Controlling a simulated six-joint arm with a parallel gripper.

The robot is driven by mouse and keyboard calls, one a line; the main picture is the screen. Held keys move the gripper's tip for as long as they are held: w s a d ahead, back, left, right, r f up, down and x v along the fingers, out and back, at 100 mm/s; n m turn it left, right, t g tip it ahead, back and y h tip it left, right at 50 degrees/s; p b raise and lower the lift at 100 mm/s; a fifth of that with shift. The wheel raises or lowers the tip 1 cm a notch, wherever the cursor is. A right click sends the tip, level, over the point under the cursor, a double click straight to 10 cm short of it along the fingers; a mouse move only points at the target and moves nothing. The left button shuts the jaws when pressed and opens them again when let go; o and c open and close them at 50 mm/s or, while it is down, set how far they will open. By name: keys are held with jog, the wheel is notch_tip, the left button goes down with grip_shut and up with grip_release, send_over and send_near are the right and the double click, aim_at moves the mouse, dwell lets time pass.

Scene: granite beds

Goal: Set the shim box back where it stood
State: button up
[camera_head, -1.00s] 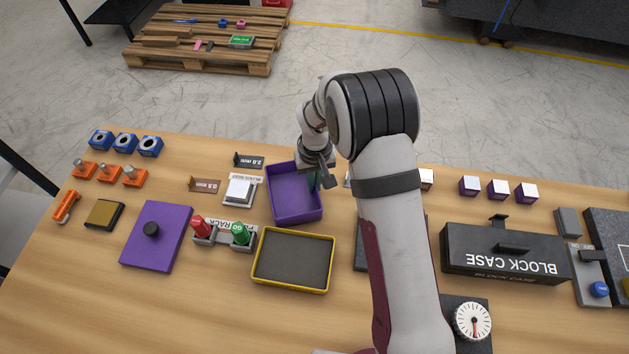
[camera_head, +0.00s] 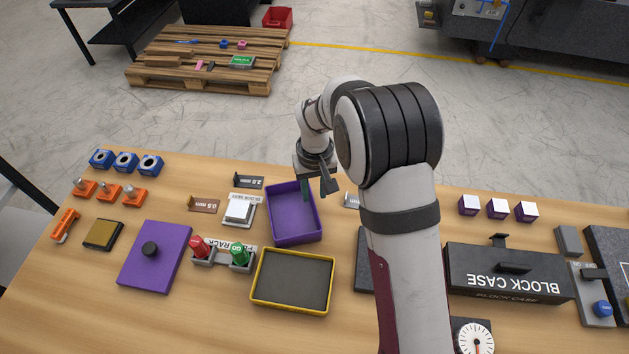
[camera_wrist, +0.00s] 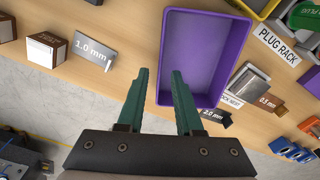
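The shim box, which I take to be the open purple box (camera_head: 293,236), stands upright on the wooden table and looks empty. It also shows in the wrist view (camera_wrist: 205,50). My gripper (camera_head: 315,192) is over the box's right side in the head view. In the wrist view my gripper (camera_wrist: 160,76) has its two green fingers apart with nothing held between them. One finger lies over the box's inside and the other past its wall; their height against the rim is hard to tell. A purple lid (camera_head: 140,272) with a black knob lies to the left.
A yellow-rimmed tray (camera_head: 291,308) stands just in front of the box. The plug rack (camera_head: 222,255) and block nest (camera_head: 238,212) are to its left. A 1.0 mm sign (camera_wrist: 92,50) stands near the fingers. The black block case (camera_head: 470,270) is right of my arm.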

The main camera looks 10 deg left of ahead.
jog(key=s+d+r+m, duration=0.2)
jog(key=s+d+r, duration=0.15)
jog(key=r, duration=0.35)
jog(key=s+d+r+m, duration=0.1)
jog(key=s+d+r, duration=0.25)
jog(key=r, duration=0.35)
jog(key=s+d+m, duration=0.3)
jog(key=s, duration=0.7)
jog(key=s+d+r+m+y, duration=0.1)
jog(key=s+d+m, duration=0.2)
jog(key=s, duration=0.8)
jog(key=shift+s+d+m+g+y, duration=0.25)
jog(key=shift+d+m+g+y, duration=0.05)
jog(key=shift+m, duration=0.2)
